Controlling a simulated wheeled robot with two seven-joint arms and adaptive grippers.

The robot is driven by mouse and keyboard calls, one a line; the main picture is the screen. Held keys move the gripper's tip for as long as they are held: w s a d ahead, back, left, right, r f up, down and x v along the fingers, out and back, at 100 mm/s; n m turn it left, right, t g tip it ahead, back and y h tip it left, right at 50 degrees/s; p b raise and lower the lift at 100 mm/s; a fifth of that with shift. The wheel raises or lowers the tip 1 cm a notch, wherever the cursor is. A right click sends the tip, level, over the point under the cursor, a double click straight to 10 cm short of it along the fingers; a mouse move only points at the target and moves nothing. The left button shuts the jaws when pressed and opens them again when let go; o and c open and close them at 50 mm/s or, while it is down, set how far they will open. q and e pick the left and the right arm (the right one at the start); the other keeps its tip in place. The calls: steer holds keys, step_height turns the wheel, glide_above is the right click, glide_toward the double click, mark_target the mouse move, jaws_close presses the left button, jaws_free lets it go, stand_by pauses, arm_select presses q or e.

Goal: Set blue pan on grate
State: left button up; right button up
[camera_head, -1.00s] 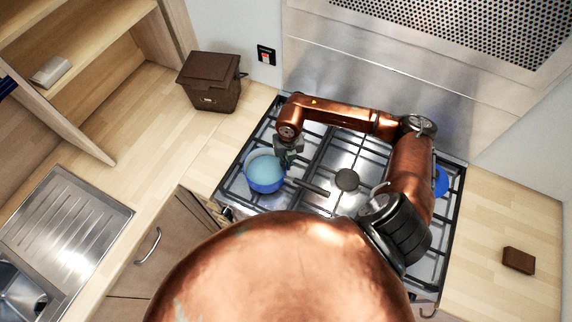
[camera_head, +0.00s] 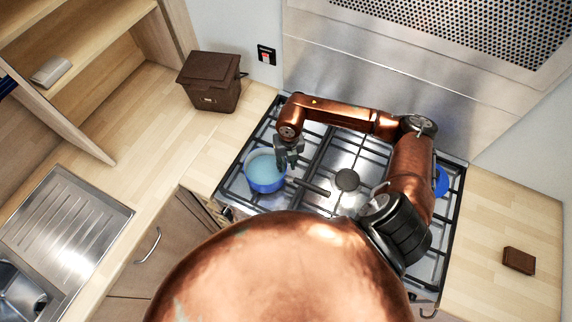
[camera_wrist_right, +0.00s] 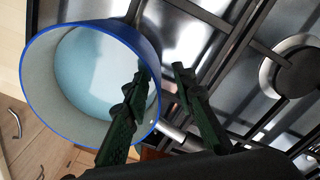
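The blue pan (camera_head: 265,180), pale inside, sits upright on the left part of the hob grate (camera_head: 232,187). Its dark handle (camera_head: 312,187) points right. The pan also shows in the right wrist view (camera_wrist_right: 88,78), filling the left side. My right gripper (camera_head: 289,163) is at the pan's right rim. In the wrist view its two fingers (camera_wrist_right: 162,72) are apart, one over the pan's mouth and one outside, with the rim between them. Whether a finger touches the wall, I cannot tell. My left gripper is not in view.
A blue item (camera_head: 441,181) on the hob's right side is mostly hidden by my right arm. A dark burner cap (camera_head: 346,180) lies at the hob's middle. A brown box (camera_head: 211,81) stands on the left counter, and a small brown block (camera_head: 518,260) on the right counter.

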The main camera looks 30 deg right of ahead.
step_height(320, 180, up, 12)
steer(key=shift+d, duration=0.25)
steer(key=shift+a, duration=0.1)
